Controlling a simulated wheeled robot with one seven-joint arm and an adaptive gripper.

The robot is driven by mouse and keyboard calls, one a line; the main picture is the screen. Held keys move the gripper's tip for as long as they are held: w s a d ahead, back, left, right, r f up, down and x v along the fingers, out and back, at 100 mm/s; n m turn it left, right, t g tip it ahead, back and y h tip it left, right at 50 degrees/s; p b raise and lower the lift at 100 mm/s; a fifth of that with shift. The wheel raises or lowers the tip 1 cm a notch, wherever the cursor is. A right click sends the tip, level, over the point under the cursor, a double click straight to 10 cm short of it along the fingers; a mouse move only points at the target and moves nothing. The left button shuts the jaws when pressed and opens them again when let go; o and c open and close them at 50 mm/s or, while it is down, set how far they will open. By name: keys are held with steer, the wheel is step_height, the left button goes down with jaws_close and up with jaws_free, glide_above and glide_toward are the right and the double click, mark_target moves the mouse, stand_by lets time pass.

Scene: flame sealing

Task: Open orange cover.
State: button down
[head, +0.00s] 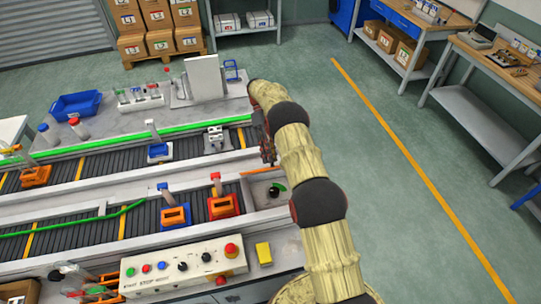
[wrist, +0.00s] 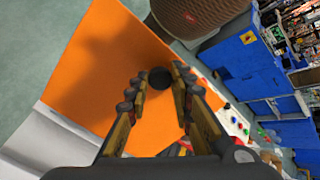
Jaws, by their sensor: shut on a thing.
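The orange cover (wrist: 100,75) fills much of the wrist view as a flat orange panel with a black round knob (wrist: 160,78). My gripper (wrist: 159,80) is shut on this knob, with one finger on each side of it. In the head view the orange cover (head: 257,171) shows only as a thin orange strip, seen nearly edge-on, at the right end of the conveyor station. My gripper (head: 269,160) is just above and behind that strip, partly hidden by my arm. A grey recess with a dark round part (head: 273,190) and a green arc shows in front of the strip.
A control panel (head: 185,264) with buttons and a yellow block (head: 263,253) stand in front. Open floor lies to the right.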

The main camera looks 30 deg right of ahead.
steer(key=c, duration=1.5)
jaws_free()
steer(key=shift+c, duration=0.2)
